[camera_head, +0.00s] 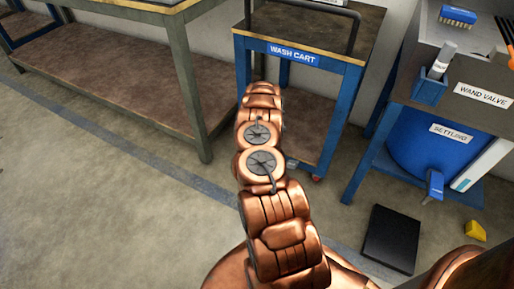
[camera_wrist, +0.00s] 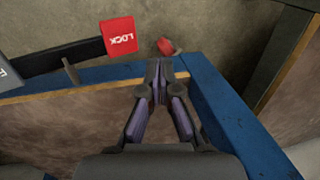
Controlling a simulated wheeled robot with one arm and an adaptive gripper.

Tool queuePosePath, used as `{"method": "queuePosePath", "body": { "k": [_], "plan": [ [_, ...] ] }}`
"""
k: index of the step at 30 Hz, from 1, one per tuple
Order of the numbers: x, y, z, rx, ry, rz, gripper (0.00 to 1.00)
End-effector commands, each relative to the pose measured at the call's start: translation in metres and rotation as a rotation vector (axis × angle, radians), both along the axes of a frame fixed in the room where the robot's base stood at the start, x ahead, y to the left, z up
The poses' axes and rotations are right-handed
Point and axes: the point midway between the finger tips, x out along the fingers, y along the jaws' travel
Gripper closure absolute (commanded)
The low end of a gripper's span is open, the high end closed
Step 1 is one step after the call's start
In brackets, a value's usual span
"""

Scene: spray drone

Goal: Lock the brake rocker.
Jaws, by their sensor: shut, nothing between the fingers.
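In the wrist view, the brake rocker is a dark bar (camera_wrist: 62,55) along the outer side of the blue cart frame. A red pad marked LOCK (camera_wrist: 118,37) is at its right end. A grey pad (camera_wrist: 10,80) is at its left end, cut off by the picture edge. My gripper (camera_wrist: 158,68) is shut and empty over the blue frame edge, to the right of and below the red pad in the picture. I cannot tell whether the tips touch anything. In the head view, my arm hides the gripper and most of the rocker area.
The blue wash cart (camera_head: 293,55) has a brown lower shelf (camera_wrist: 75,120) and a red caster (camera_head: 317,179). A small red part (camera_wrist: 166,46) shows just beyond my fingertips. A workbench (camera_head: 120,85) stands left. A blue-legged table (camera_head: 400,90) and dark floor box (camera_head: 392,238) are right.

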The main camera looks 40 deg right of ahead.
Motion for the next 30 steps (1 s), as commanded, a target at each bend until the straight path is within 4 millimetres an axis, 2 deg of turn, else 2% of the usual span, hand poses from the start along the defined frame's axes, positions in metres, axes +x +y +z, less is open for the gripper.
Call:
{"method": "queuePosePath", "body": {
  "k": [1,3,10,30],
  "plan": [
    [0.004,0.001,0.012,-0.001,-0.001,0.001,1.0],
    [0.006,0.002,0.022,0.001,0.0,0.001,1.0],
    [0.014,0.004,0.044,0.001,0.0,-0.001,1.0],
    [0.015,0.005,0.048,0.001,0.001,-0.001,1.0]
  ]
}}
